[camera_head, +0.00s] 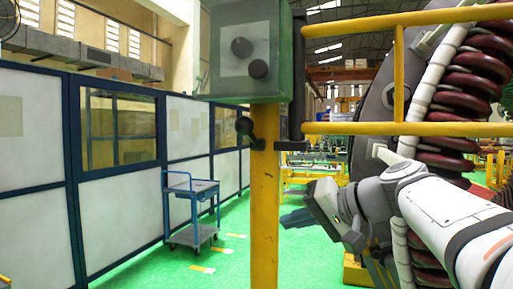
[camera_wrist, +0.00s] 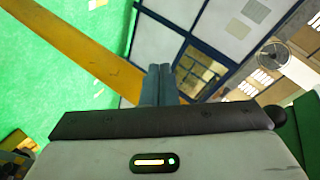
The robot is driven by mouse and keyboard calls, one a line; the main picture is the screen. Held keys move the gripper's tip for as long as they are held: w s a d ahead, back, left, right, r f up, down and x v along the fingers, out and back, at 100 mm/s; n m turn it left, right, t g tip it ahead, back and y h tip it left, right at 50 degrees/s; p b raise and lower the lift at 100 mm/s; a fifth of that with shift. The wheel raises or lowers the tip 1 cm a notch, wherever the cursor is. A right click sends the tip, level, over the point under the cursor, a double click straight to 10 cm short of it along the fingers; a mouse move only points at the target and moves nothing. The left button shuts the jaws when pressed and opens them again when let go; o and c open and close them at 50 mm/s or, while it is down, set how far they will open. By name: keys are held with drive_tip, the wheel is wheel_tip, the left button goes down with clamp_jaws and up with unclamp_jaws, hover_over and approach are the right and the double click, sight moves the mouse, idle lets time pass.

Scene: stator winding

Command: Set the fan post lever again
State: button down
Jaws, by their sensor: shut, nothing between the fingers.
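The yellow post (camera_head: 264,200) stands upright in the middle of the head view, with a grey-green control box (camera_head: 245,50) on top. A black lever with a round knob (camera_head: 245,126) sticks out of the post just below the box, pointing up and left. My gripper (camera_head: 290,220) is right of the post and lower than the lever, apart from it. In the wrist view the blue-grey fingers (camera_wrist: 158,85) are together and empty, with the post (camera_wrist: 75,45) running diagonally behind them. A dark round knob (camera_wrist: 277,114) shows at the right; I cannot tell whether it is the lever's.
Yellow rails (camera_head: 390,129) run right from the post, above my arm. A large stator with dark red coils (camera_head: 470,75) stands at the right. A blue cart (camera_head: 192,208) stands by the panelled wall (camera_head: 115,190). Green floor left of the post is open.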

wheel_tip(320, 180, up, 10)
drive_tip(key=w+d+n+t+y, duration=0.2)
drive_tip(key=w+y, duration=0.1)
drive_tip(key=y, duration=0.1)
drive_tip(key=n+y, duration=0.1)
drive_tip(key=y, duration=0.1)
approach(251, 135)
drive_tip(key=s+d+r, duration=0.2)
drive_tip(key=d+r, duration=0.1)
drive_tip(key=shift+y+b, duration=0.3)
drive_tip(key=shift+b, duration=0.15)
drive_tip(key=shift+r, duration=0.1)
drive_tip(key=p+x, duration=0.3)
drive_tip(key=x, duration=0.7)
drive_tip(key=shift+p, duration=0.4)
drive_tip(key=shift+w, duration=0.1)
